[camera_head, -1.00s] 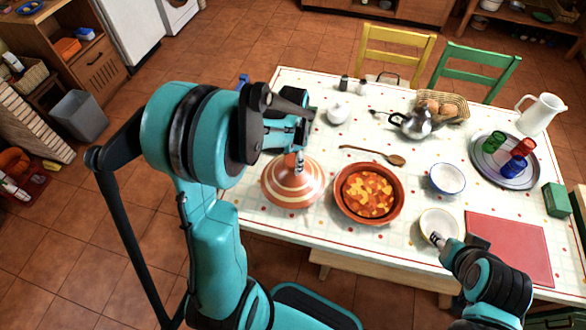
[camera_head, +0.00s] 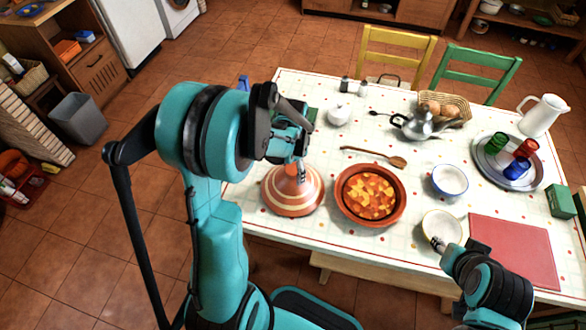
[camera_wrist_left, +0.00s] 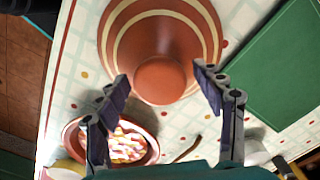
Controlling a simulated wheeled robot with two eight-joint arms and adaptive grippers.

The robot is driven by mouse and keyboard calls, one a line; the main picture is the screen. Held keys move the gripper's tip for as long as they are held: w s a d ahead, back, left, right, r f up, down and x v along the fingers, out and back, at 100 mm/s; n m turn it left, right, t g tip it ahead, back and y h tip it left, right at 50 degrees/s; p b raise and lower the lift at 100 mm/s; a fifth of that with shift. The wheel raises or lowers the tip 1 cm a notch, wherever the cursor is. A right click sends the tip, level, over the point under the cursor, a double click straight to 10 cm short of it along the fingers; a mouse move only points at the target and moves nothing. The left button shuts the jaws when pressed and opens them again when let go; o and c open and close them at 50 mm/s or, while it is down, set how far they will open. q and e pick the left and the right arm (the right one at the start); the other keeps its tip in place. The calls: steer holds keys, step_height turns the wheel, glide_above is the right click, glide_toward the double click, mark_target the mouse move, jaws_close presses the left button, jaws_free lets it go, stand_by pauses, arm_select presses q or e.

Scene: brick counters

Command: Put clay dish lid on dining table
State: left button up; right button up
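The clay dish lid (camera_head: 292,199), a terracotta cone with cream stripes, stands on the dining table (camera_head: 262,232), left of the clay dish of stew (camera_head: 370,195). My left gripper (camera_head: 299,173) is over the top of the lid. In the left wrist view my left gripper (camera_wrist_left: 161,78) is open, its fingers apart on either side of the lid's round knob (camera_wrist_left: 160,80). The lid appears to rest on the tablecloth. My right gripper (camera_head: 437,244) is at the white bowl (camera_head: 442,222) near the front edge; I cannot tell whether it is open.
A wooden spoon (camera_head: 372,156) lies behind the dish. A sugar pot (camera_head: 338,115), a teapot (camera_head: 418,124), a blue-rimmed bowl (camera_head: 450,180) and a tray of cups (camera_head: 507,180) stand around. A green board (camera_wrist_left: 275,62) lies beside the lid. A red mat (camera_head: 512,252) is at the right.

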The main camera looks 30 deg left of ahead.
arm_select(q)
steer(key=shift+r, duration=0.15)
step_height(320, 180, up, 11)
steer(key=p, duration=0.4)
steer(key=s+d+r+n+t, duration=0.6)
steer(key=s+d+r+t, duration=0.1)
steer(key=s, duration=0.4)
steer(key=shift+s+d+r, duration=0.2)
steer(key=shift+d+r, duration=0.55)
steer(key=shift+d, duration=0.3)
step_height(320, 180, down, 3)
steer(key=b, duration=0.2)
steer(key=shift+b, duration=0.4)
